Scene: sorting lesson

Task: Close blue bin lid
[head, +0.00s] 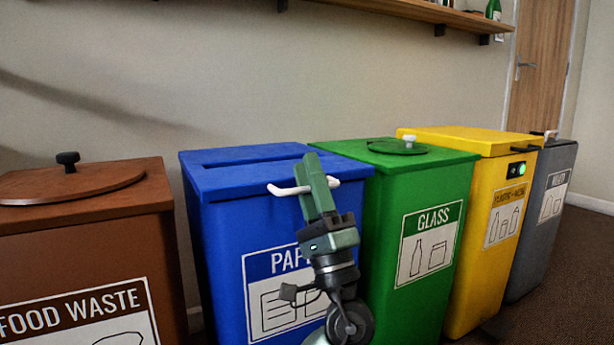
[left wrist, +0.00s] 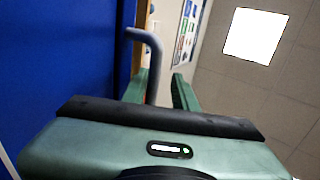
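The blue bin (head: 222,240), labelled as paper, stands between the brown and green bins. Its blue lid (head: 240,158) looks flat on top, with a slot across it and a pale bar handle (head: 284,190) at the front. My green left gripper (head: 318,184) points up in front of the bin at the handle, its fingers hiding part of the bar. In the left wrist view the handle (left wrist: 152,62) reaches between the fingers of my left gripper (left wrist: 160,88), with a gap showing on its right side. My right gripper is not in view.
The brown food waste bin (head: 80,235) is on the left. The green glass bin (head: 390,180), yellow bin (head: 480,143) and grey bin (head: 540,190) stand to the right. A wall shelf (head: 420,12) is above, and a wooden door (head: 540,70) is behind.

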